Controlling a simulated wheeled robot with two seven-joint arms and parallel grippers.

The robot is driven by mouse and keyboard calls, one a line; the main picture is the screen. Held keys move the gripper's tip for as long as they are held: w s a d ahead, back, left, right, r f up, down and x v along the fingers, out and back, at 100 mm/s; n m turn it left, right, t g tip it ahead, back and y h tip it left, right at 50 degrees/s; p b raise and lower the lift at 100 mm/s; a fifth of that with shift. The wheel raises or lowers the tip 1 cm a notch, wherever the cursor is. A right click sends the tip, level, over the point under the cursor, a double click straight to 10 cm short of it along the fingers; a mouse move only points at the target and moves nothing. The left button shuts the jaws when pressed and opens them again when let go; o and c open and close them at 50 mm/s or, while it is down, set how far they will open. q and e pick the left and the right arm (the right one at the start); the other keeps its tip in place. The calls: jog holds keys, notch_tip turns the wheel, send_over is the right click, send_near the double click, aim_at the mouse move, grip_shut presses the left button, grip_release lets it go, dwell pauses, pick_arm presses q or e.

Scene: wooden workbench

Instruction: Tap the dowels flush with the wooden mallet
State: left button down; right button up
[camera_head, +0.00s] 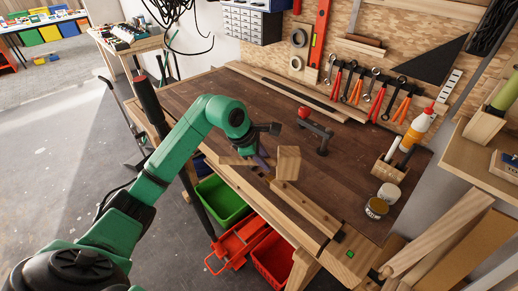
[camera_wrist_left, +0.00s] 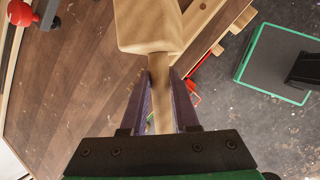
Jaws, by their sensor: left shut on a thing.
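The wooden mallet has a pale block head (camera_head: 288,163) and a pale handle (camera_head: 235,161). My left gripper (camera_head: 263,158) is shut on the handle, close to the head, above the front edge of the workbench. In the left wrist view the handle (camera_wrist_left: 160,88) runs between the two dark fingers (camera_wrist_left: 160,92), and the mallet head (camera_wrist_left: 148,24) is just beyond the fingertips. I cannot make out any dowels; the mallet and gripper cover part of the bench's front edge. My right gripper is not in view.
A clamp with a red knob (camera_head: 304,112) stands on the dark workbench top (camera_head: 215,97). A jar (camera_head: 376,208), a white-lidded jar (camera_head: 389,193) and a bottle holder (camera_head: 390,174) stand at the right. Green (camera_head: 221,199) and red (camera_head: 272,258) bins sit below. The bench's left part is clear.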

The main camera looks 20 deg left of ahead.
pick_arm(q)
jog(key=shift+f+b, duration=0.3)
jog(key=shift+f, duration=0.5)
jog(key=shift+s+r, duration=0.1)
jog(key=shift+r, duration=0.05)
notch_tip(320, 180, down, 6)
jog(key=b, duration=0.5)
jog(key=shift+r, duration=0.2)
jog(key=shift+s+r+p, duration=0.15)
jog(key=shift+r+p, duration=0.15)
jog(key=shift+p, duration=0.1)
jog(key=r+p, duration=0.3)
jog(key=r, duration=0.1)
jog(key=shift+w+a+r, duration=0.1)
jog(key=shift+w, duration=0.15)
jog(key=shift+s, duration=0.15)
